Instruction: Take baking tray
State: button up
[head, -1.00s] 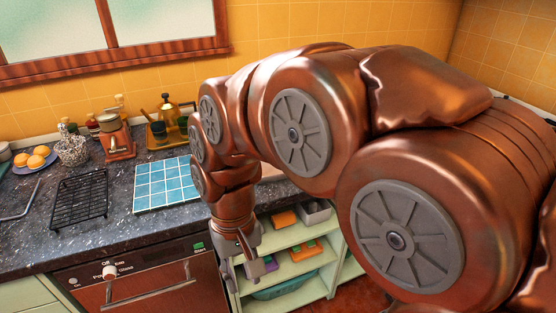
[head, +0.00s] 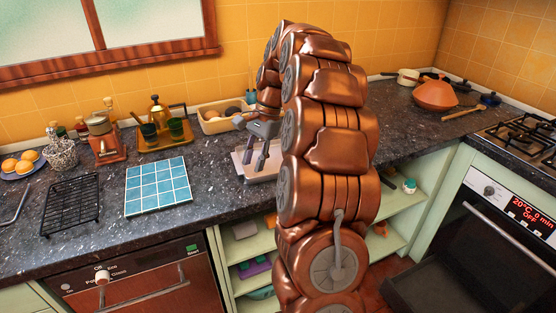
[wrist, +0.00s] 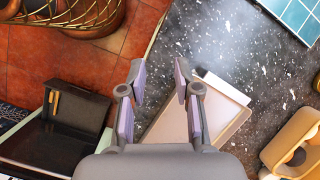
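A pale, flat, rimmed tray (head: 243,172), which may be the baking tray, lies on the dark counter in the head view. It also shows in the wrist view (wrist: 228,92), with a white strip at one edge. My gripper (head: 255,160) is over this tray, with its grey fingers pointing down. In the wrist view my gripper (wrist: 159,72) has its two fingers wide apart, with nothing between them. The tray's right part is hidden behind my arm in the head view. I cannot tell whether the fingertips touch it.
A blue tiled board (head: 157,187) and a black wire rack (head: 70,204) lie left of the tray. A wooden box (head: 210,122) stands behind it. The oven door (head: 440,275) hangs open at right. Green shelves (head: 245,270) sit under the counter.

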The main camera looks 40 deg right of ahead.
jog(key=shift+s+d+f+m+t+p, duration=0.2)
jog(key=shift+d+f+m, duration=0.95)
jog(key=shift+d, duration=1.7)
jog(key=shift+w+d+f+m+t+p, duration=0.1)
jog(key=shift+d+f+m+t, duration=0.25)
jog(key=shift+d+f+m, duration=1.6)
jog(key=shift+s+d+f+m+t+p, duration=0.1)
jog(key=shift+s+d+f+m+t, duration=0.15)
jog(key=shift+d, duration=3.45)
jog(key=shift+w+a+f+p, duration=0.3)
jog(key=shift+a+f, duration=0.1)
jog(key=shift+f, duration=0.2)
jog(key=shift+w+a+f+p, duration=0.25)
jog(key=shift+a+f+p, duration=0.1)
jog(key=shift+f, duration=0.2)
jog(key=shift+w+a+f+p, duration=0.3)
jog(key=shift+a+f, duration=0.1)
jog(key=shift+f, duration=0.2)
jog(key=shift+w+a+f, duration=0.1)
jog(key=shift+f, duration=0.4)
grip_shut()
